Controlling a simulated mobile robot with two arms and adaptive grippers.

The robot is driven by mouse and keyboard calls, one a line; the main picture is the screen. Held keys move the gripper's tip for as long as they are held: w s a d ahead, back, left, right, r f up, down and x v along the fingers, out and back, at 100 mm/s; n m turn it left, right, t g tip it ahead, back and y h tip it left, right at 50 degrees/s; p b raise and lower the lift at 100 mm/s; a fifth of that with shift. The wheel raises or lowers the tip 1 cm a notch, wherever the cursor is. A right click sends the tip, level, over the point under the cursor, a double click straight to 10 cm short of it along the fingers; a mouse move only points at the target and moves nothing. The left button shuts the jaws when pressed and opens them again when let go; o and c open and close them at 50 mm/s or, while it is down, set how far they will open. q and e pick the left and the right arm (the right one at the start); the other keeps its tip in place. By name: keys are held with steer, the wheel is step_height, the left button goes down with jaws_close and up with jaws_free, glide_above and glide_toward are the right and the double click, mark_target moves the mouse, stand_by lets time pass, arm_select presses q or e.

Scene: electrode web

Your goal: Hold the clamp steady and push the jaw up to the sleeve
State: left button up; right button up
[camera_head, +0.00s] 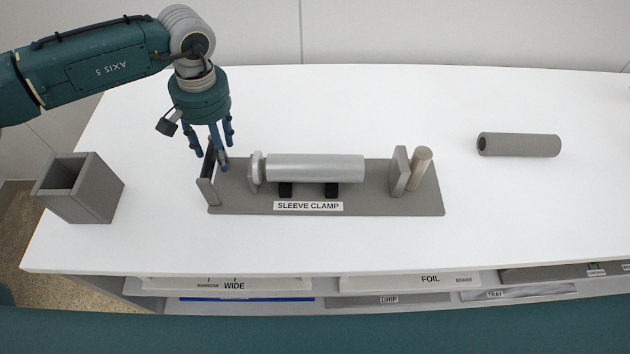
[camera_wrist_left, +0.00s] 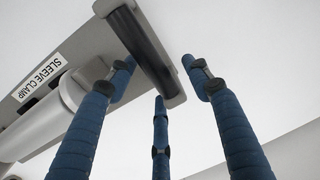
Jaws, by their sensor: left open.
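The grey sleeve clamp (camera_head: 380,206) lies lengthwise on the white table, with a "SLEEVE CLAMP" label on its front edge. A light grey sleeve (camera_head: 315,168) rests on two black supports, its left end against a pale round piece (camera_head: 255,170). The upright grey jaw plate (camera_head: 400,171), with a wooden handle (camera_head: 422,166) beside it, stands right of the sleeve with a gap between. My left gripper (camera_head: 220,158) is open, fingers pointing down at the clamp's dark left end plate (camera_head: 206,176). In the left wrist view the end plate (camera_wrist_left: 145,45) shows between the spread fingers (camera_wrist_left: 158,80); I cannot tell whether they touch it. My right gripper is not in view.
A grey open-topped box (camera_head: 80,188) stands at the table's left. A dark grey tube (camera_head: 520,145) lies at the back right. Labelled shelves (camera_head: 410,282) sit below the front edge.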

arm_select(q)
steer(key=shift+c, duration=0.3)
jaws_close()
steer(key=shift+d+r, duration=0.1)
steer(key=shift+r, duration=0.05)
steer(key=shift+d, duration=0.15)
steer(key=shift+s+f, duration=0.15)
steer(key=shift+f, duration=0.1)
stand_by(0.8)
